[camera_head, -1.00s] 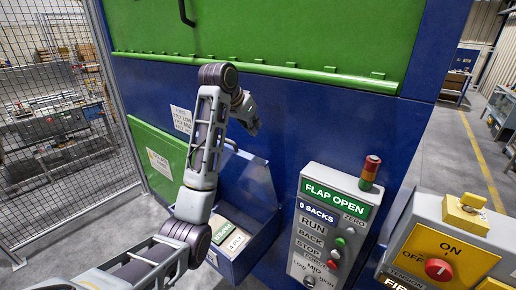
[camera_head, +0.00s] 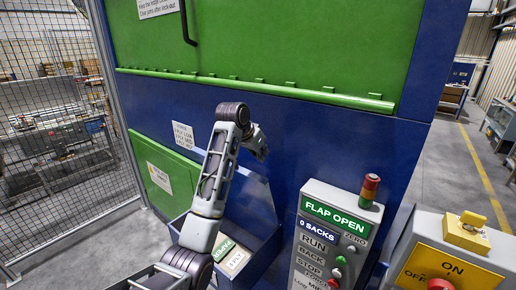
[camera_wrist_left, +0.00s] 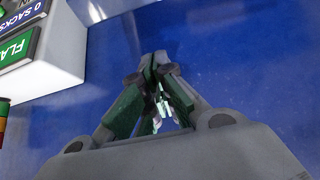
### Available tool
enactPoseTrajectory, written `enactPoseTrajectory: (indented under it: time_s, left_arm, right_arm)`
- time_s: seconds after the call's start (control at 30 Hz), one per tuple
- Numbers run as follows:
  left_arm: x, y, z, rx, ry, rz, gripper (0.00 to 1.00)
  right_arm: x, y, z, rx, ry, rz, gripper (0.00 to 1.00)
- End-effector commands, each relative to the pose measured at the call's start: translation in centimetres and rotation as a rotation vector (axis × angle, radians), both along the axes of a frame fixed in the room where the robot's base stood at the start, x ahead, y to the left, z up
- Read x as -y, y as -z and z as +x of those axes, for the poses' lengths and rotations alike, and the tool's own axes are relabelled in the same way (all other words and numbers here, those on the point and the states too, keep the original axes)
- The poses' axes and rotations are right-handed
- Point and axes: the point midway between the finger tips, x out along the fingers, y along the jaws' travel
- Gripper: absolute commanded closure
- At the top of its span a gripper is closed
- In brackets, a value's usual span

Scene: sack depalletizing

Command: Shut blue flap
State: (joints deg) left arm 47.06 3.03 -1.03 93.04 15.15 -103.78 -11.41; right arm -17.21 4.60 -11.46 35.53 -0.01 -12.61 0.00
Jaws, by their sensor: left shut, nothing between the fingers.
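The blue flap (camera_head: 260,260) is tilted out from the lower front of the blue machine like an open-topped bin. Its sign on the control post reads FLAP OPEN (camera_head: 336,216). Pale and green packs (camera_head: 236,261) lie in it, and my left arm hides part of its left side. My left gripper (camera_head: 262,152) is above the flap, close to the blue machine front; I cannot tell whether it touches. In the left wrist view its fingers (camera_wrist_left: 160,122) are together and hold nothing, with blue surface behind them. My right gripper is not in view.
The grey control post (camera_head: 325,245) with a stack light (camera_head: 369,190) stands right of the flap. A yellow switch box (camera_head: 445,265) is farther right. A green door (camera_head: 165,172) and mesh fence (camera_head: 60,130) are left. Open floor shows at far right.

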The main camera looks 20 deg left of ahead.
Motion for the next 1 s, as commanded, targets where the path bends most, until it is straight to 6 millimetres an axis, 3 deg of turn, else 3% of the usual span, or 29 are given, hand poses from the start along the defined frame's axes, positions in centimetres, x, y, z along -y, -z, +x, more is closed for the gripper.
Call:
enactPoseTrajectory:
  time_s: [0.33, 1.0]
  left_arm:
    - [0.6, 2.6, 1.8, -0.002, -0.001, 0.0, 1.0]
    - [-0.6, 3.6, -1.6, -0.001, -0.001, 0.0, 1.0]
  right_arm:
    - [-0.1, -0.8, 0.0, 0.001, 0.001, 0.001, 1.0]
    - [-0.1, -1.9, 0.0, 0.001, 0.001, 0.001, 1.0]
